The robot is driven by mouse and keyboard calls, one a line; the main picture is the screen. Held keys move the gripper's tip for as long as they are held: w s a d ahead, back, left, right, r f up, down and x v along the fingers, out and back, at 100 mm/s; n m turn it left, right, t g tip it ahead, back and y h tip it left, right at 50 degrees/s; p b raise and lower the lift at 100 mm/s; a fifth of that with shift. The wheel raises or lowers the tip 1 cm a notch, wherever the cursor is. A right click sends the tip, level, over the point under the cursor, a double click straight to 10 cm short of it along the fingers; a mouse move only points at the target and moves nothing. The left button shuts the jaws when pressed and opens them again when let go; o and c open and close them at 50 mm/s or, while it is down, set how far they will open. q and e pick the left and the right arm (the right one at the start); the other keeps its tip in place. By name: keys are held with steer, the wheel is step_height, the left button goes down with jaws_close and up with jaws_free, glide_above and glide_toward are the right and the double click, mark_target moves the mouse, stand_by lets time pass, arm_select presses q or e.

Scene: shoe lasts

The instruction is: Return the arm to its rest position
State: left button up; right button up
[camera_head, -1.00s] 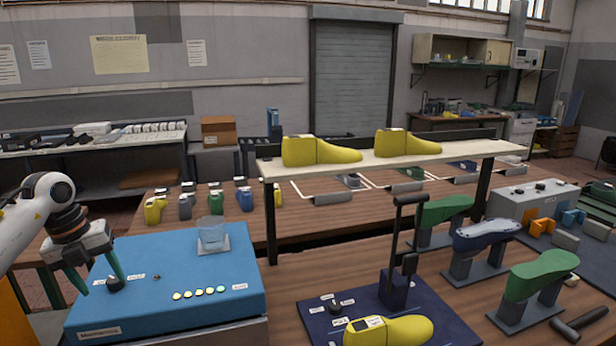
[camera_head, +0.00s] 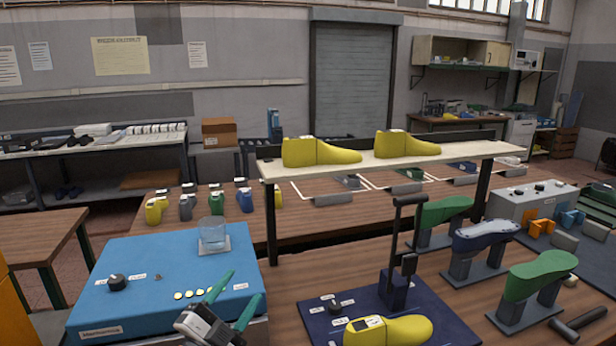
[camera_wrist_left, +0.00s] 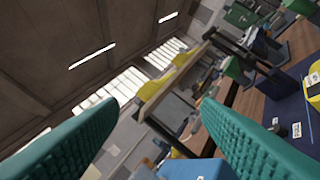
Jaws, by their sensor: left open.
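My left gripper (camera_head: 226,296) is low in the head view, in front of the right part of the blue box's front edge. Its two green fingers are spread apart and point up, with nothing between them. In the left wrist view the open fingers (camera_wrist_left: 165,140) frame the ceiling, the shelf and part of the bench. My right gripper is not in view.
A yellow shoe last (camera_head: 390,331) lies on a dark blue base (camera_head: 318,318) with a black lever post (camera_head: 396,280). Two yellow lasts stand on a raised shelf (camera_head: 460,151). Green (camera_head: 535,276) and dark blue (camera_head: 487,235) lasts on stands are at right.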

arm_select(q)
steer(key=s+a+f+n+g+y, duration=0.35)
steer(key=s+f+n+y, duration=0.25)
steer(key=f, duration=0.2)
steer(key=s+a+f+n+g+y, duration=0.3)
steer(key=s+a+f+n+y, duration=0.2)
steer(key=f+n, duration=0.3)
steer(key=s+f+g, duration=0.1)
steer(key=s+f, duration=0.1)
steer(key=s, duration=0.1)
steer(key=s+f+g, duration=0.2)
steer(key=s, duration=0.2)
steer(key=s+f+g, duration=0.2)
steer(key=s, duration=0.1)
steer(key=shift+s+a+f, duration=0.15)
steer(key=shift+s+f, duration=0.05)
steer(key=shift+f, duration=0.1)
steer(key=s+d+f+g+h, duration=0.1)
steer(key=s+f+g, duration=0.25)
steer(key=s, duration=0.65)
step_height(320, 180, down, 27)
steer(key=s+g, duration=0.1)
steer(key=g, duration=0.1)
steer(key=s+a+f+g, duration=0.1)
steer(key=s+a+f, duration=0.2)
steer(key=s+f, duration=1.1)
steer(key=shift+s+f, duration=0.25)
steer(key=shift+s, duration=0.8)
